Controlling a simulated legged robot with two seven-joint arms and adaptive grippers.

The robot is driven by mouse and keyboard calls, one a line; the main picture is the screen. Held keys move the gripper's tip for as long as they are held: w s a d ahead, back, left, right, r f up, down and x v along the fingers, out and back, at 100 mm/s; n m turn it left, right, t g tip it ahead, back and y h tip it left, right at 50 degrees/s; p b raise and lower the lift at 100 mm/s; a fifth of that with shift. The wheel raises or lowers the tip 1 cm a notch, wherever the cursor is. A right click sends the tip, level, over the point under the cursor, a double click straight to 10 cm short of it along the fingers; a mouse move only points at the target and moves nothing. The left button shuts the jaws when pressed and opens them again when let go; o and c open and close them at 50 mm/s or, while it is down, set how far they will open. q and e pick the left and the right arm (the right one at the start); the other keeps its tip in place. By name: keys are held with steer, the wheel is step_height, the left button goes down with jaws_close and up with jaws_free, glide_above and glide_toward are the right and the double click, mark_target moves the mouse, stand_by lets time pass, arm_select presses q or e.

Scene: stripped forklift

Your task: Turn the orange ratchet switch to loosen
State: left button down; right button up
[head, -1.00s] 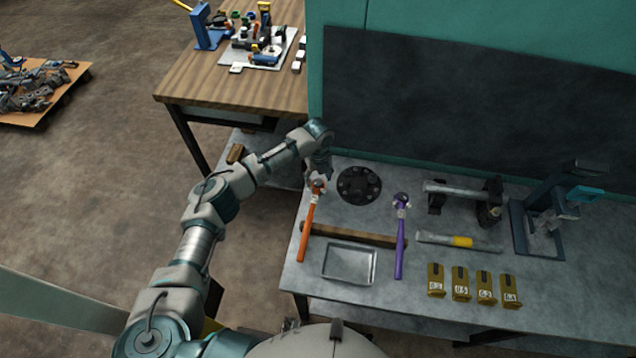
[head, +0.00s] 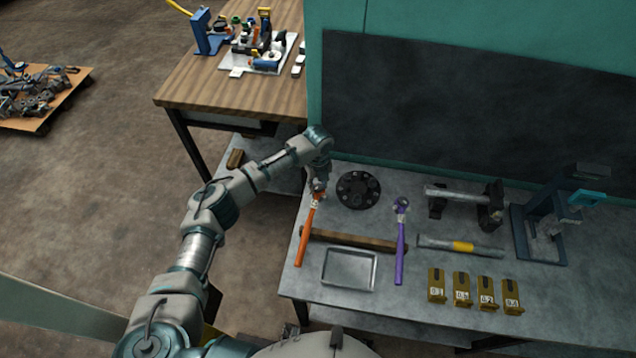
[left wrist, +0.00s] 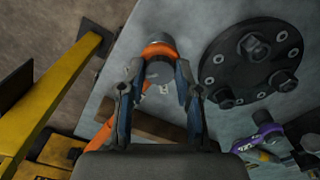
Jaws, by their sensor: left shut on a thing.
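An orange ratchet (head: 306,236) lies on the grey workbench, its handle toward the front edge and its head toward the back. My left gripper (head: 319,188) is over the ratchet head. In the left wrist view the gripper (left wrist: 157,85) has its two fingers on either side of the orange ratchet's head (left wrist: 158,50) and is shut on it. The switch itself is too small to make out. Part of the orange handle (left wrist: 103,138) shows beside the left finger. My right gripper is not in view.
A black round flange with bolts (head: 358,189) sits right of the gripper. A purple ratchet (head: 400,245) lies further right. A wooden bar (head: 355,240) lies under the handles, with a metal tray (head: 349,268) in front. Several brass-coloured blocks (head: 437,286) stand at front right.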

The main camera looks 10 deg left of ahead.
arm_select(q)
steer(key=shift+a+r+n+p, duration=0.1)
steer(key=shift+r+n+p, duration=0.1)
steer(key=shift+n+p, duration=1)
steer(key=shift+p, duration=0.15)
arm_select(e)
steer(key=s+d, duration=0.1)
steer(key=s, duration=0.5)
arm_select(q)
steer(key=n+p, duration=0.2)
steer(key=shift+n, duration=0.4)
steer(key=n+p, duration=0.3)
steer(key=n, duration=0.1)
steer(key=shift+n+p, duration=0.3)
steer(key=shift+p, duration=0.05)
steer(key=n+p, duration=0.2)
steer(key=n, duration=0.2)
steer(key=shift+f, duration=0.1)
steer(key=shift+f+n+p, duration=0.1)
steer(key=shift+n+p, duration=0.85)
steer(key=shift+n, duration=1.05)
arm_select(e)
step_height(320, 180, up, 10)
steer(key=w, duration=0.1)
